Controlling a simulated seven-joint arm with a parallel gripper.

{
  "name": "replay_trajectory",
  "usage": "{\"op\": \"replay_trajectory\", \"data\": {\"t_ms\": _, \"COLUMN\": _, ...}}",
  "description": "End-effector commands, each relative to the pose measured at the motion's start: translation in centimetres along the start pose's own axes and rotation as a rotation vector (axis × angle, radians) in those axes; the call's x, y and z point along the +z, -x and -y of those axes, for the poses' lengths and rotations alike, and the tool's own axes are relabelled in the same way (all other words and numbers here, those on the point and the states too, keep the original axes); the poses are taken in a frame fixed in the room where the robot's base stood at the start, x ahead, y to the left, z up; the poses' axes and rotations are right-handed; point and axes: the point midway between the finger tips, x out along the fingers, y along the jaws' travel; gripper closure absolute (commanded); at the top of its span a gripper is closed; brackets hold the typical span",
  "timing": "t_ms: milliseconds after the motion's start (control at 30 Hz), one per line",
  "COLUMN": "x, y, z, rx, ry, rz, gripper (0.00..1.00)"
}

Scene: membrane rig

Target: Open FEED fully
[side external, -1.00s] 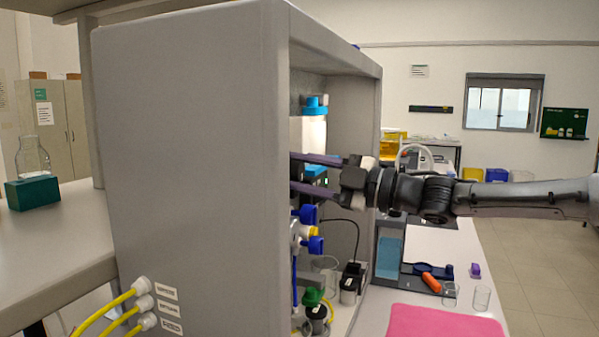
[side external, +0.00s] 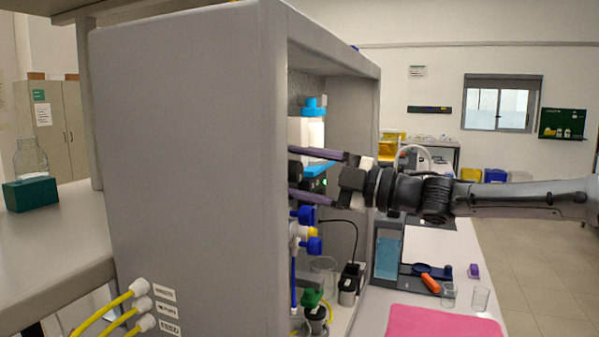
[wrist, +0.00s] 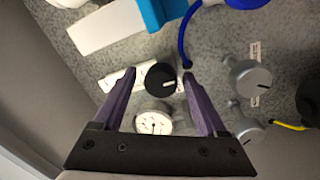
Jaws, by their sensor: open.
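My gripper (wrist: 159,78) has two long purple fingers, spread apart inside the grey cabinet. A round black knob (wrist: 162,76) with a white pointer line sits between the fingertips in the wrist view. The fingers are on either side of it, and I see no clear grip. In the side view the knob (side external: 295,172) shows as a dark shape between the fingers. White labels on the panel are too small to read, so I cannot confirm which control is FEED.
A pressure gauge (wrist: 153,121) lies below the knob in the wrist view. Grey knobs (wrist: 248,76) stand to the right, near a blue tube (wrist: 184,42). The grey cabinet wall (side external: 190,150) hides part of the panel. Blue-handled valves (side external: 305,215) sit below the gripper.

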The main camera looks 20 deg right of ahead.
Motion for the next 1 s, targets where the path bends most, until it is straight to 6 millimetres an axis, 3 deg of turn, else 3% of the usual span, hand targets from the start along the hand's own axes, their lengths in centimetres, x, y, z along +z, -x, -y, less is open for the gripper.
{"op": "replay_trajectory", "data": {"t_ms": 267, "x": -0.1, "y": 1.8, "z": -0.1, "rx": 0.000, "ry": -0.001, "rz": 0.000, "gripper": 0.26}}
{"op": "replay_trajectory", "data": {"t_ms": 700, "x": 0.0, "y": 10.9, "z": -0.1, "rx": 0.002, "ry": 0.001, "rz": 0.003, "gripper": 0.26}}
{"op": "replay_trajectory", "data": {"t_ms": 1000, "x": 0.0, "y": 13.7, "z": 0.0, "rx": 0.000, "ry": -0.001, "rz": 0.001, "gripper": 0.26}}
